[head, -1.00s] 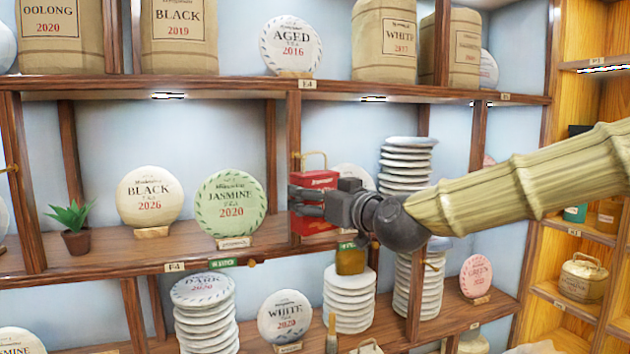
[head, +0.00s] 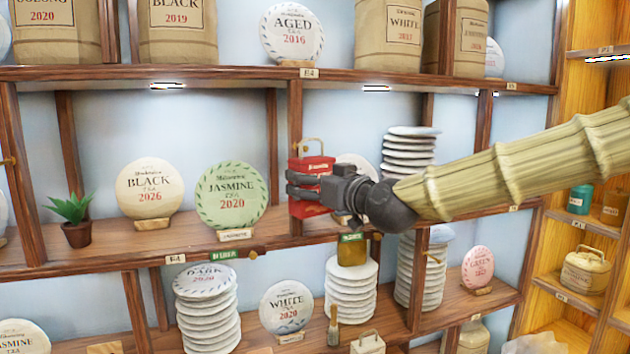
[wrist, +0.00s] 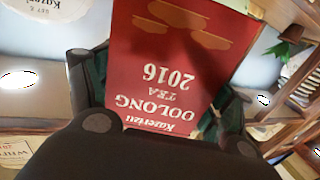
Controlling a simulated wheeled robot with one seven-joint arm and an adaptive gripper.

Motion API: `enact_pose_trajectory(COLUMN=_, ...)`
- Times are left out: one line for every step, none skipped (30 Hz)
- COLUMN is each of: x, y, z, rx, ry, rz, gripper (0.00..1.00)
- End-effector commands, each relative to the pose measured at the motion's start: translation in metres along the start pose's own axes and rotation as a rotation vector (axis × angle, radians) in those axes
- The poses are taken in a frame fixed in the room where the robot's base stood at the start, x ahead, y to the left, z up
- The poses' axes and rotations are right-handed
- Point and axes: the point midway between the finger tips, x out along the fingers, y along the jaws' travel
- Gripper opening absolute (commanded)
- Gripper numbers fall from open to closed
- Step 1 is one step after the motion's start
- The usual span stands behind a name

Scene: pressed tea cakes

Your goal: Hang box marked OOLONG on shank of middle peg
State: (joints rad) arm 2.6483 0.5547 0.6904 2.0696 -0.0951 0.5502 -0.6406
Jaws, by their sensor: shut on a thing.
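The red box (head: 312,162) has a brass wire handle on top and stands upright in front of a shelf post. In the wrist view the red box (wrist: 165,75) shows OOLONG TEA 2016 upside down. My gripper (head: 305,190) is shut on the box, with dark fingers on its two sides. A brass peg (head: 252,255) sticks out from the shelf edge, below and left of the box. A third knob (head: 376,236) is partly hidden near a green-lidded jar. I cannot tell for sure which peg is the middle one.
A jasmine cake (head: 232,195) stands left of the box. A brush (head: 333,325) and a pale handled box (head: 367,342) are lower down.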

Motion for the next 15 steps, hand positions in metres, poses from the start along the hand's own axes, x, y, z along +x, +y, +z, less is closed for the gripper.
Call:
enact_pose_trajectory(x=0.003, y=0.001, z=-0.001, rx=0.000, ry=0.000, rz=0.000, gripper=0.54)
enact_pose_trajectory(x=0.005, y=0.001, z=0.000, rx=0.000, ry=0.000, rz=-0.001, gripper=0.54)
enact_pose_trajectory(x=0.007, y=0.002, z=0.000, rx=0.001, ry=0.000, rz=-0.001, gripper=0.54)
enact_pose_trajectory(x=0.008, y=0.002, z=0.001, rx=0.001, ry=-0.001, rz=-0.001, gripper=0.54)
enact_pose_trajectory(x=0.010, y=0.003, z=0.001, rx=0.001, ry=-0.001, rz=0.000, gripper=0.54)
enact_pose_trajectory(x=0.011, y=0.003, z=0.001, rx=0.001, ry=-0.001, rz=0.000, gripper=0.54)
enact_pose_trajectory(x=0.013, y=0.004, z=0.001, rx=0.001, ry=-0.001, rz=0.000, gripper=0.54)
enact_pose_trajectory(x=0.014, y=0.004, z=0.001, rx=0.001, ry=0.000, rz=0.000, gripper=0.54)
enact_pose_trajectory(x=0.016, y=0.004, z=0.001, rx=0.001, ry=0.000, rz=-0.001, gripper=0.54)
enact_pose_trajectory(x=0.017, y=0.004, z=0.001, rx=0.001, ry=0.000, rz=-0.001, gripper=0.54)
enact_pose_trajectory(x=0.018, y=0.004, z=0.001, rx=0.002, ry=0.000, rz=-0.001, gripper=0.54)
enact_pose_trajectory(x=0.020, y=0.005, z=0.002, rx=0.002, ry=0.000, rz=-0.001, gripper=0.54)
enact_pose_trajectory(x=0.021, y=0.005, z=0.002, rx=0.002, ry=0.000, rz=-0.001, gripper=0.54)
enact_pose_trajectory(x=0.022, y=0.006, z=0.002, rx=0.002, ry=0.000, rz=-0.001, gripper=0.54)
enact_pose_trajectory(x=0.024, y=0.006, z=0.002, rx=0.002, ry=0.000, rz=-0.001, gripper=0.54)
